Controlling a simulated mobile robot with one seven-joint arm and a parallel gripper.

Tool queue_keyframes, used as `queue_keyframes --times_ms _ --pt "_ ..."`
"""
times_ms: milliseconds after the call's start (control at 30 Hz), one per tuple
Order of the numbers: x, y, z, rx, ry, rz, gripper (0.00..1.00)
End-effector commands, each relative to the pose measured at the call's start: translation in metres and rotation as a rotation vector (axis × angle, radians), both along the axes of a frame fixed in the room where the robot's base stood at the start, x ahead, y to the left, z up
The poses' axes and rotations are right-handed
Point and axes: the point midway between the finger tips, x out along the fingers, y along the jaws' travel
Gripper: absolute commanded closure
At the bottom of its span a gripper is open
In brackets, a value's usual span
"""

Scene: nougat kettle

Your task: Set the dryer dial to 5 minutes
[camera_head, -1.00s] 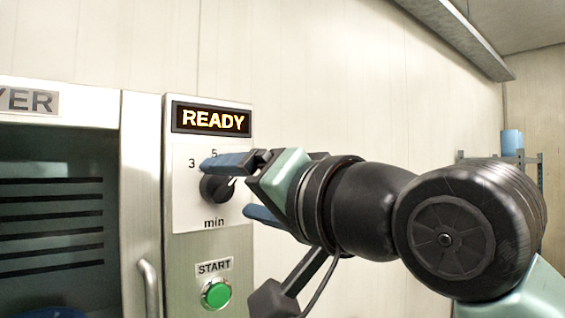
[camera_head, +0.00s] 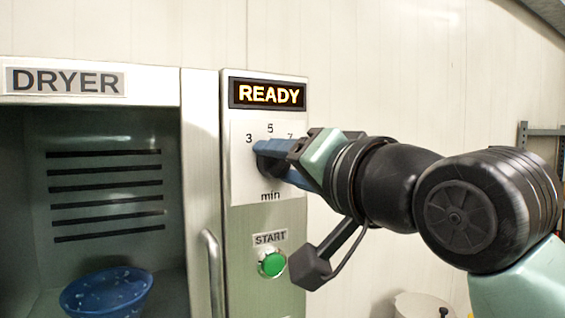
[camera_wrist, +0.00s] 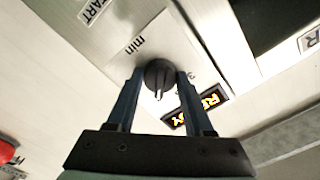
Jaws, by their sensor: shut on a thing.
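The dryer dial (camera_head: 267,166) is a dark round knob on a white plate (camera_head: 243,190) marked 3, 5, 7 and "min". My gripper (camera_head: 275,164) has its blue fingers on either side of the knob and is shut on it. In the head view the fingers hide much of the knob and its pointer. In the wrist view the dial (camera_wrist: 158,73) sits between the fingertips of my gripper (camera_wrist: 160,80). Its pale pointer line appears turned from straight up toward the 7 side; the 5 is hidden there, so the exact setting cannot be read.
The READY display (camera_head: 268,95) is lit above the dial. The green START button (camera_head: 272,264) is below it. The dryer (camera_head: 150,92) has a vertical handle (camera_head: 213,270) and a blue bowl (camera_head: 106,293) inside. A pale round container (camera_head: 422,304) stands lower right.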

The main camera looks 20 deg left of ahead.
Motion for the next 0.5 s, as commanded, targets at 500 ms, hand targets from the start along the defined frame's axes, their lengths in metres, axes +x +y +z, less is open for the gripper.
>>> queue_keyframes --times_ms 500 --pt "-0.0002 0.0005 -0.0022 -0.069 -0.088 0.002 1.0"
